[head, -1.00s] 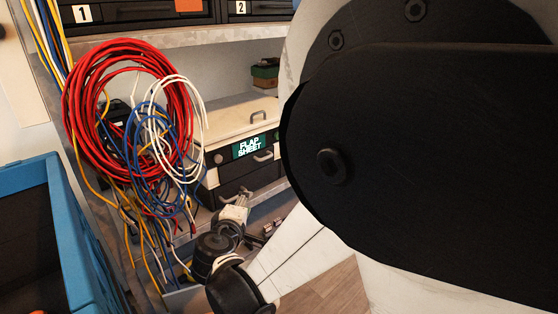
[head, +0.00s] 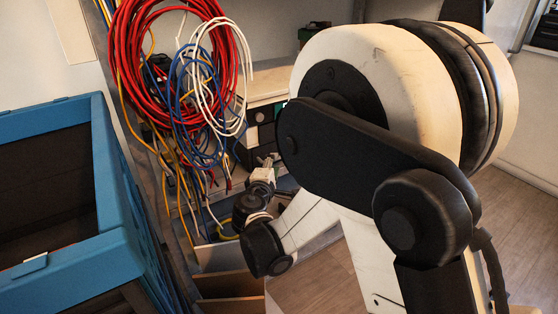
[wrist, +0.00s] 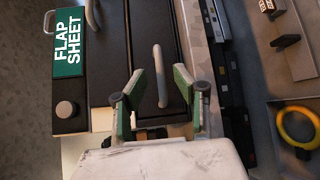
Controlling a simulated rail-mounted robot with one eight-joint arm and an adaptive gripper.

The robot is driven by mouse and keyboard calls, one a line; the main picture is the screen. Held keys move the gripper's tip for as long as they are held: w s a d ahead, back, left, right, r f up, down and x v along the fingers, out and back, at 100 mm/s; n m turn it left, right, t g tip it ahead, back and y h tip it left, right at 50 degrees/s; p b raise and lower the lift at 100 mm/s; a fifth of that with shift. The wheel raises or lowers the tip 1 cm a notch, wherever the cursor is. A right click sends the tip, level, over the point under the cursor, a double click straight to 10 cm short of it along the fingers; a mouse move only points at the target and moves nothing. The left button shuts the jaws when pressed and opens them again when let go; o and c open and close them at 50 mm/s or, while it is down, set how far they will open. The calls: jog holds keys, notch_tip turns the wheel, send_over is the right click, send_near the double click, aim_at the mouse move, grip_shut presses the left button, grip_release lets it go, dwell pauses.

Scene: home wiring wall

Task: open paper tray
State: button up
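The paper tray (wrist: 136,30) is a dark drawer front in the lower part of a printer whose green label reads FLAP SHEET (wrist: 68,42). Its grey bar handle (wrist: 159,72) shows in the wrist view. My gripper (wrist: 162,98) is open, with one green-padded finger on each side of the handle's near end and gaps on both sides. In the head view my gripper (head: 268,163) is small, close to the printer (head: 266,82) front.
Red, blue and white cable coils (head: 170,60) hang left of the printer, with loose wires reaching down near my wrist. A blue bin (head: 55,265) stands at the left. Cardboard boxes (head: 230,285) lie below. Open wooden floor (head: 320,275) is at the right.

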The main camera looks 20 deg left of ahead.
jog(key=shift+w+a+f+b, duration=0.1)
jog(key=shift+w+f+b, duration=0.1)
jog(key=shift+w, duration=0.9)
jog(key=shift+w+a+f+b, duration=0.1)
jog(key=shift+w+b, duration=0.1)
jog(key=shift+w, duration=0.85)
grip_shut()
